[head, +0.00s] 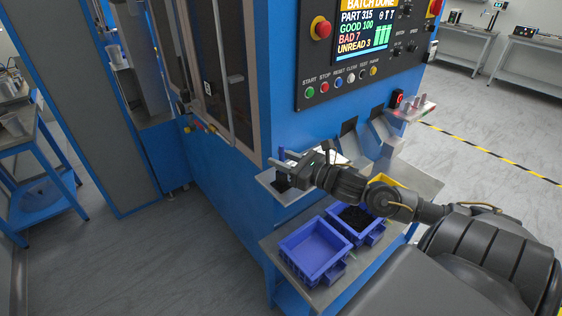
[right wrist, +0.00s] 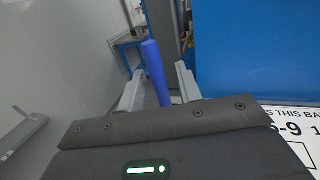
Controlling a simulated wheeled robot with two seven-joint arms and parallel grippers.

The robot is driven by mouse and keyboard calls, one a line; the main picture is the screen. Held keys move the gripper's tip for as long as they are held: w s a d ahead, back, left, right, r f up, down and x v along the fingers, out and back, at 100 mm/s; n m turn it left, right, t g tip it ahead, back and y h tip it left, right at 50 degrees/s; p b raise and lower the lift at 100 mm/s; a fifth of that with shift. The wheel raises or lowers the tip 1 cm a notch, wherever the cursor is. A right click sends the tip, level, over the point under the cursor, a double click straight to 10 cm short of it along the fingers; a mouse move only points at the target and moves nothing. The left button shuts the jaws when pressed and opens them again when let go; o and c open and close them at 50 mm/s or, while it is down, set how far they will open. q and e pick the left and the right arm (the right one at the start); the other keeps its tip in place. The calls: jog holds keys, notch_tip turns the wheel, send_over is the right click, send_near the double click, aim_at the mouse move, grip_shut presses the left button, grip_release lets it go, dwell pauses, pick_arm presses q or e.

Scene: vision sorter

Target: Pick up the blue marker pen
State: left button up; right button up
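The blue marker pen (head: 281,153) stands upright over the small ledge at the machine's front, at the tips of my right gripper (head: 283,160). In the right wrist view the blue marker pen (right wrist: 154,68) rises between the two fingers of my right gripper (right wrist: 158,84). The fingers are apart, one on each side of the pen, with narrow gaps showing. The pen's lower end is hidden behind the gripper body. My left gripper is not in view.
A grey ledge (head: 267,177) with a dark recess lies under the gripper. A white printed card (right wrist: 300,120) is close by. An empty blue bin (head: 296,243) and a blue bin of dark parts (head: 336,233) stand below. The blue machine (head: 225,170) rises behind.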

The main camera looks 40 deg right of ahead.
jog(key=shift+w, duration=0.1)
grip_shut()
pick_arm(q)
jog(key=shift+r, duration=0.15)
pick_arm(e)
jog(key=shift+r, duration=0.1)
